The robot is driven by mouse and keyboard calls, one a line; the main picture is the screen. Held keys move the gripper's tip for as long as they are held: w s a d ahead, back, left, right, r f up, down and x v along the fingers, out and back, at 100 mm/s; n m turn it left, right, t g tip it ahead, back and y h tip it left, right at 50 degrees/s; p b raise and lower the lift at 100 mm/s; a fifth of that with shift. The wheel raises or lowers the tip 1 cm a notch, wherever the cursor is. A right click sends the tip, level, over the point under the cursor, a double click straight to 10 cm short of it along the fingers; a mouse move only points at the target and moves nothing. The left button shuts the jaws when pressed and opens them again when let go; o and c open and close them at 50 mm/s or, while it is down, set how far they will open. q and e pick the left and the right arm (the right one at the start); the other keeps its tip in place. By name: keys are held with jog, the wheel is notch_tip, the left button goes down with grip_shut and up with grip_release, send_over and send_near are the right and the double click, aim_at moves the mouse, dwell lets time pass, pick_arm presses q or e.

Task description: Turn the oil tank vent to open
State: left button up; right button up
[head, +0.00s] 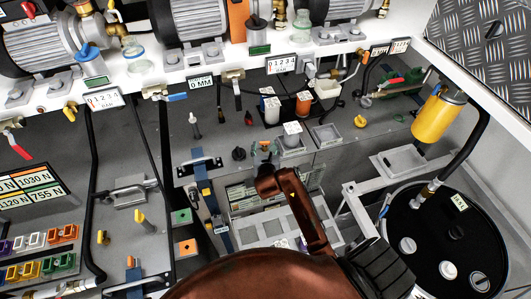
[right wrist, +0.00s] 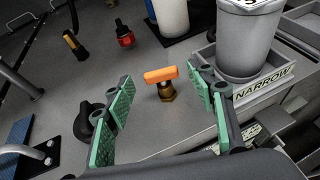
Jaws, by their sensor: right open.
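An orange T-handle (right wrist: 160,75) on a brass fitting (right wrist: 166,92) stands up from the grey deck in the right wrist view. No label on it is readable, so I cannot tell for certain that it is the oil tank vent. My right gripper (right wrist: 160,84) is open, with its green-padded fingers to the left and right of the handle and nothing held. The handle appears between the fingers, with no visible contact. In the head view my right gripper (head: 264,149) is over the deck's front part, and the handle cannot be made out there. My left gripper is not in view.
A grey canister (right wrist: 246,40) stands in a tray labelled NARROW, close to my right finger. A black knob (right wrist: 84,122) is by the left finger. A red-capped fitting (right wrist: 124,34) stands farther back. A black drum (head: 455,235) is at the right in the head view.

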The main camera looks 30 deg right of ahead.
jog(key=v, duration=1.1)
